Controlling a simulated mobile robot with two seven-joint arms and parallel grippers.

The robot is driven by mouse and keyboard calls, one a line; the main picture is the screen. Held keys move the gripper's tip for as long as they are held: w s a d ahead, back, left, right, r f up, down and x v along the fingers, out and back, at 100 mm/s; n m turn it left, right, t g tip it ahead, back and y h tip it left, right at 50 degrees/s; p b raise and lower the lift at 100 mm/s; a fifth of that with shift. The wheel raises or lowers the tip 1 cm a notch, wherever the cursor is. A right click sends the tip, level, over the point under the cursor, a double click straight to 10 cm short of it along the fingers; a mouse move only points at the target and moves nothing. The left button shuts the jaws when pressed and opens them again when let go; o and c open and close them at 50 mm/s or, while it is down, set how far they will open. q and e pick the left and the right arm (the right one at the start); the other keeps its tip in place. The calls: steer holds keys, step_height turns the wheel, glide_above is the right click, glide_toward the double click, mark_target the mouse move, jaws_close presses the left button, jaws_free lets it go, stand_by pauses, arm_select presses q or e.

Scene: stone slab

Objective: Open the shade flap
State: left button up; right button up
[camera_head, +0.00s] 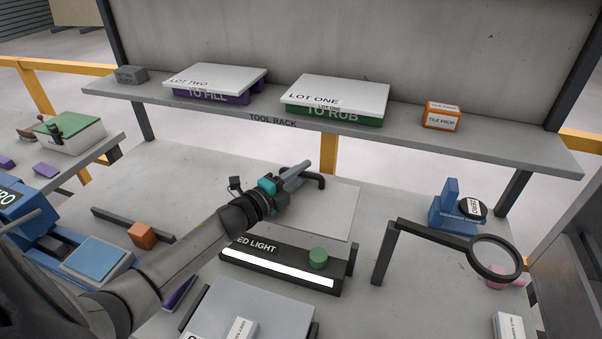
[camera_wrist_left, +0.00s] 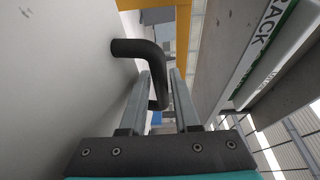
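A pale grey flat panel (camera_head: 335,212), which I take to be the shade flap, lies on the slab behind the bed light (camera_head: 280,265). A dark bent handle (camera_head: 316,180) stands at its far edge. My left gripper (camera_head: 296,175) reaches it from the left. In the left wrist view the handle (camera_wrist_left: 140,49) passes between the two fingers of my left gripper (camera_wrist_left: 161,85), which are close together and appear shut on it. The panel looks flat, and part of its left side is hidden by my arm. My right gripper is not in view.
The tool rack (camera_head: 285,122) runs behind, with the Lot Two (camera_head: 215,78) and Lot One (camera_head: 335,90) boxes and an orange block (camera_head: 442,116). A dark ring on a stand (camera_head: 492,258) and a blue fixture (camera_head: 455,212) stand right. The slab between is mostly clear.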

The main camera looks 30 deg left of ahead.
arm_select(q)
jaws_close()
stand_by(1.2)
